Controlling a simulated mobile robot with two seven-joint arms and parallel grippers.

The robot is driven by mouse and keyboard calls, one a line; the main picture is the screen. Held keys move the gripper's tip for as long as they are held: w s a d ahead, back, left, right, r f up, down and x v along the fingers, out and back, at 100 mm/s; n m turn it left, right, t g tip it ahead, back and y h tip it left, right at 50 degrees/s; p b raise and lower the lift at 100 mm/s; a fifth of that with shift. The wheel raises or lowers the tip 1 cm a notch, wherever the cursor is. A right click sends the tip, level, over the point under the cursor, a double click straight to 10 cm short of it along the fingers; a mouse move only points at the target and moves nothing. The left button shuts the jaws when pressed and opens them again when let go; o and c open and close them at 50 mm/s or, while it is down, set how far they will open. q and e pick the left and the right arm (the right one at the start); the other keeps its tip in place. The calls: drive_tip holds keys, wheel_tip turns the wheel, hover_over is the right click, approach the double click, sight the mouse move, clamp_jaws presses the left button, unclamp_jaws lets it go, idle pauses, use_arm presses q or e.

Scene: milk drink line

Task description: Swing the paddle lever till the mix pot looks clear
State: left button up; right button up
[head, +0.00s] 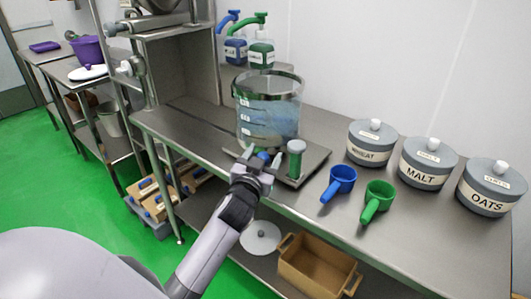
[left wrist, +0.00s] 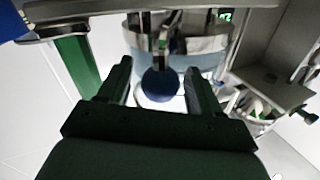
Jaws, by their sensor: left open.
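The mix pot (head: 268,112) is a clear cylinder with a metal rim on the steel counter. Its contents look cloudy blue, with streaks and paler patches. The paddle lever's blue ball knob (head: 263,155) shows low in front of the pot; it also shows in the left wrist view (left wrist: 160,86). My left gripper (head: 256,160) is open at the knob. In the left wrist view the knob appears between the two fingertips, with no clear contact. Most of the lever's arm is hidden in the head view. My right gripper is not in view.
A green post (head: 296,162) with a pale top stands right of my left gripper. A blue scoop (head: 340,182) and a green scoop (head: 377,200) lie farther right. Lidded wheat, malt (head: 427,165) and oats tubs line the back. Pump bottles (head: 262,53) stand behind the pot.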

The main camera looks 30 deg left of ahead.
use_arm(q)
drive_tip(key=shift+x, duration=0.8)
clamp_jaws()
